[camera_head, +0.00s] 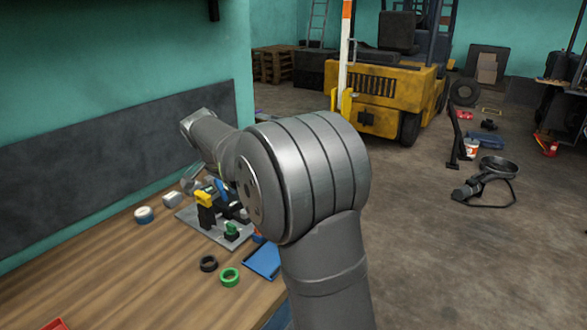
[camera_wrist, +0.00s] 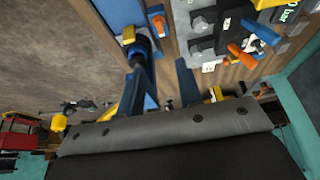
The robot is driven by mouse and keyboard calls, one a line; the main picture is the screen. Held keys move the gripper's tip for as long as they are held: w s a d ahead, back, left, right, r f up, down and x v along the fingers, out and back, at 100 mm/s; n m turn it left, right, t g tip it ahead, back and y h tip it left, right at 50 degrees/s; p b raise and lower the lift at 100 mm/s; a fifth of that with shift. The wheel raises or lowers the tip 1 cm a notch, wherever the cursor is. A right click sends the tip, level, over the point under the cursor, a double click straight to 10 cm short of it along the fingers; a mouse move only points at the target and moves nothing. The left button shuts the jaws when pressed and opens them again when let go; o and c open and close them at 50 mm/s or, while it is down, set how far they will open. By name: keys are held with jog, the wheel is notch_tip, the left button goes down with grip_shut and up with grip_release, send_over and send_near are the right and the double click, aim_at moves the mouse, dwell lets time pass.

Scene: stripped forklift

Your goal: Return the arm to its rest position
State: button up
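My gripper (camera_wrist: 160,68) shows in the wrist view as two dark fingers standing apart, with nothing visible held between them. Beyond the fingers are a blue surface (camera_wrist: 120,12) and a grey fixture with orange and blue levers. In the head view my large grey arm fills the middle and reaches over the wooden bench (camera_head: 130,285). The gripper itself cannot be made out there, where the arm hides part of the bench.
A grey plate (camera_head: 190,218) on the bench carries a yellow, black and blue fixture (camera_head: 206,200). A yellow forklift (camera_head: 385,90) stands behind.

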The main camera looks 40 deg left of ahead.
jog(key=x, duration=1.7)
jog(key=shift+w+f, duration=0.1)
